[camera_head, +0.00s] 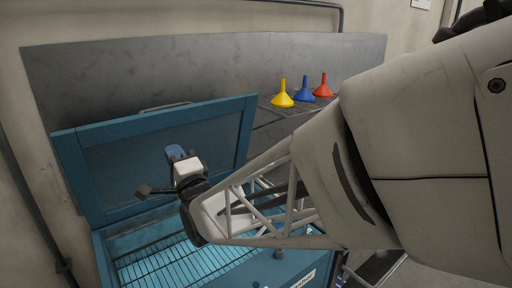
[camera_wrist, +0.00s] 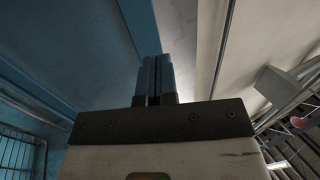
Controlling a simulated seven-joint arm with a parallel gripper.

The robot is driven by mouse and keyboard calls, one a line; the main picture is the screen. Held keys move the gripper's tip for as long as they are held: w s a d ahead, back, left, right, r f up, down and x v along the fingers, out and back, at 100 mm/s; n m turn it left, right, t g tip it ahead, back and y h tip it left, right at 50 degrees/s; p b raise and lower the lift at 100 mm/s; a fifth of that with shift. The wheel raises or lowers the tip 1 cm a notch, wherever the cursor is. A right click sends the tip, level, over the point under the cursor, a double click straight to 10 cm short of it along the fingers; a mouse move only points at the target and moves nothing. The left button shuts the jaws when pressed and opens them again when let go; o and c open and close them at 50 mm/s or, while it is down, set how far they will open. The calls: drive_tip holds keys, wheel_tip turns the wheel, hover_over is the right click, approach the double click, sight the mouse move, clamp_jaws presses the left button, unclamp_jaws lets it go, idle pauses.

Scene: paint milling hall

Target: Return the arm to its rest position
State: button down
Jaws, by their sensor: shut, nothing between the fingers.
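My gripper (camera_wrist: 153,72) is shut and empty; its two blue fingers lie together in the wrist view. In the head view my gripper (camera_head: 177,152) is in front of the raised lid of a blue cabinet, above its wire rack. My arm reaches in from the right side of the picture and hides part of the cabinet.
The blue cabinet's lid (camera_head: 75,165) stands open, with a wire rack (camera_head: 160,268) inside. A yellow funnel (camera_head: 282,98), a blue funnel (camera_head: 303,94) and a red funnel (camera_head: 323,89) stand on a grated shelf behind. A grey panel (camera_head: 150,70) backs them.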

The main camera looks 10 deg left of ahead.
drive_tip(key=w+d+f+n+g+h, duration=0.1)
drive_tip(key=d+f+n+g+h, duration=0.15)
drive_tip(key=d+h, duration=0.75)
drive_tip(key=w+d+f+n+g+h, duration=0.1)
drive_tip(key=d+f+n+g+h, duration=0.15)
drive_tip(key=d, duration=1.45)
drive_tip(key=s+d+f+n+g+h, duration=0.2)
drive_tip(key=s+d+f+g, duration=0.1)
drive_tip(key=s+d, duration=0.6)
drive_tip(key=s+d+f+n+g+h, duration=0.1)
drive_tip(key=s+d+f+g, duration=0.2)
drive_tip(key=s+d, duration=0.7)
drive_tip(key=shift+s+n+g+h, duration=0.35)
drive_tip(key=shift+s+n+g, duration=0.05)
drive_tip(key=shift+s+g, duration=0.85)
